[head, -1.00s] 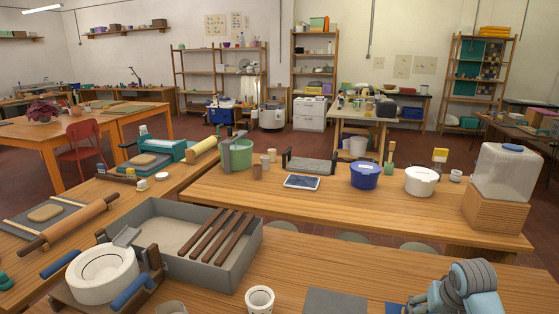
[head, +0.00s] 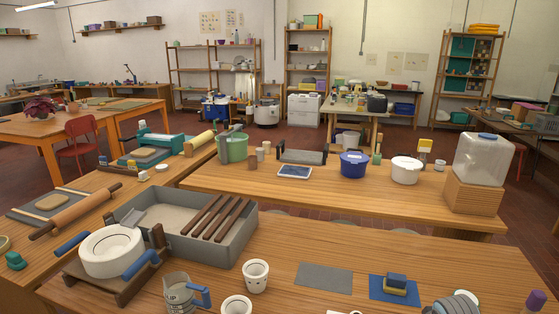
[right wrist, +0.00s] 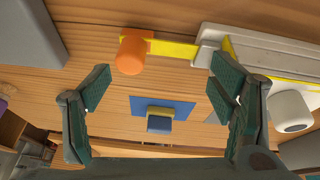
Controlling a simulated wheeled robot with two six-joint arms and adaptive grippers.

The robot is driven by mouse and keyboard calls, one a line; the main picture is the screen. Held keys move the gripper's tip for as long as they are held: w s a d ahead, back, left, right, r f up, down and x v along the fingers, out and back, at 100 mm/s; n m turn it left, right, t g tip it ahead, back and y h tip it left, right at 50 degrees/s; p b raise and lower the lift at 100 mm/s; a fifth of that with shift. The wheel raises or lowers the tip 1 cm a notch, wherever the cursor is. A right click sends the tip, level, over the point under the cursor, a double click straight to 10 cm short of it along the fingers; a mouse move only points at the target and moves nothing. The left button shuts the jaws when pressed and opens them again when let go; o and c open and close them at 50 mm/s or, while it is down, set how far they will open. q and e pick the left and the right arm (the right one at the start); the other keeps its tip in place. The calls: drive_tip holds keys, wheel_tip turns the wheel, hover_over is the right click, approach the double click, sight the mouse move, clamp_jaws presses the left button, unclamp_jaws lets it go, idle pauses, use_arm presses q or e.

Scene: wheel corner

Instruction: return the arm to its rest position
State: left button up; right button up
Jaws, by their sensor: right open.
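My right arm (head: 455,304) shows only as a grey rounded link at the bottom edge of the head view, on the right. Its gripper is out of that view. In the right wrist view my right gripper (right wrist: 160,80) is open, its dark green fingers wide apart with nothing between them. Beyond the fingers lies the wooden table with a blue mat (right wrist: 179,107) and a blue-topped block (right wrist: 159,124) on it. My left gripper is in neither current view.
In the head view, the blue mat (head: 376,291) carries the block (head: 396,280). A grey mat (head: 324,278), cup (head: 255,276), clear jug (head: 178,296) and purple-capped bottle (head: 534,301) stand nearby. The wrist view shows an orange cylinder (right wrist: 131,53) and a yellow strip (right wrist: 175,49).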

drive_tip(key=s+a+f+n, duration=0.15)
drive_tip(key=s+a, duration=0.25)
drive_tip(key=s, duration=0.4)
drive_tip(key=s+a+f+n, duration=0.1)
drive_tip(key=s+a+f, duration=0.15)
drive_tip(key=s, duration=0.55)
drive_tip(key=s+a+f+n, duration=0.15)
drive_tip(key=s+a, duration=0.25)
drive_tip(key=s, duration=0.5)
wheel_tip(320, 180, down, 18)
drive_tip(key=d+g, duration=0.1)
drive_tip(key=d, duration=0.1)
drive_tip(key=s+f+m+g, duration=0.1)
drive_tip(key=s+f, duration=1.3)
drive_tip(key=s, duration=0.1)
drive_tip(key=shift+s+a+g+y, duration=0.15)
drive_tip(key=shift+s+g+y, duration=0.15)
drive_tip(key=shift+y, duration=0.1)
drive_tip(key=shift+f, duration=0.1)
